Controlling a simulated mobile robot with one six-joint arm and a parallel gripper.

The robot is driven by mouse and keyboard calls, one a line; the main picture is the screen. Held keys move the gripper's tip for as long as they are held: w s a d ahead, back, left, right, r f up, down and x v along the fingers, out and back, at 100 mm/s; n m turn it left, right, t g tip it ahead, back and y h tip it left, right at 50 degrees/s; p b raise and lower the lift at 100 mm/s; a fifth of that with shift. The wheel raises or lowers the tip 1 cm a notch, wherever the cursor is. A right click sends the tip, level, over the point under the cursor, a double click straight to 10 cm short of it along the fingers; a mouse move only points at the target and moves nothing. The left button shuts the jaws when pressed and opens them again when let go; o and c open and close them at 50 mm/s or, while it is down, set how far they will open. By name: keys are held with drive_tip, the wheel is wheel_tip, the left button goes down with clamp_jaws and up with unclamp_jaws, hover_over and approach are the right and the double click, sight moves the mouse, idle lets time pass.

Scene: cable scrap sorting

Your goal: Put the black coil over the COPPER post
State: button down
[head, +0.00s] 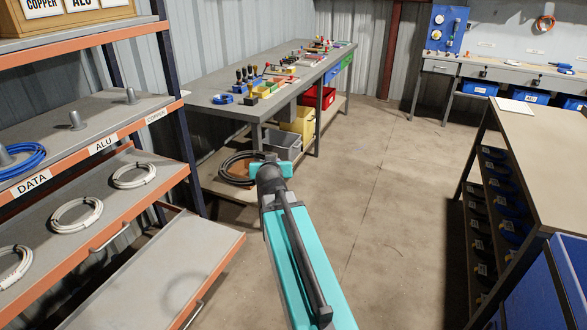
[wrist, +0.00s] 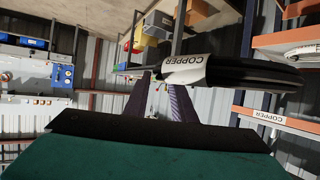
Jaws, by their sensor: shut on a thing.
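My gripper (head: 262,165) is shut on the black coil (head: 226,161), out in front of the shelf rack and to its right. In the wrist view the coil (wrist: 245,73) is seen nearly edge-on at the fingertips (wrist: 158,82), with a white COPPER tag (wrist: 183,70) on it. The COPPER post (head: 131,95) is a short bare grey peg on the upper shelf, above the COPPER label (head: 156,116). The coil is well apart from it, to its right. I cannot make out the post in the wrist view.
The ALU post (head: 76,120) is bare. A blue coil (head: 25,158) lies around the DATA post (head: 5,156). White coils (head: 76,214) lie on the shelf below. A grey workbench (head: 265,85) stands behind my gripper, and another bench (head: 545,150) stands right. The floor between is clear.

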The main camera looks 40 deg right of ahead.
drive_tip(key=w+a+r+n+t+y+p, duration=0.1)
drive_tip(key=w+a+r+n+y+p, duration=0.1)
drive_tip(key=a+r+p, duration=0.5)
drive_tip(key=w+a+r+n+t+y+p, duration=0.1)
drive_tip(key=w+a+r+n+y+p, duration=0.2)
drive_tip(key=a+r+p, duration=0.5)
drive_tip(key=a+r+y, duration=0.1)
drive_tip(key=a+r, duration=0.5)
drive_tip(key=a, duration=0.2)
drive_tip(key=a+r+n+y, duration=0.1)
drive_tip(key=a+r, duration=0.5)
drive_tip(key=a, duration=0.2)
drive_tip(key=shift+w+a+r+n+t, duration=0.25)
drive_tip(key=shift+w+a+n+t, duration=0.05)
drive_tip(key=shift+w+a, duration=0.1)
drive_tip(key=shift+d, duration=0.1)
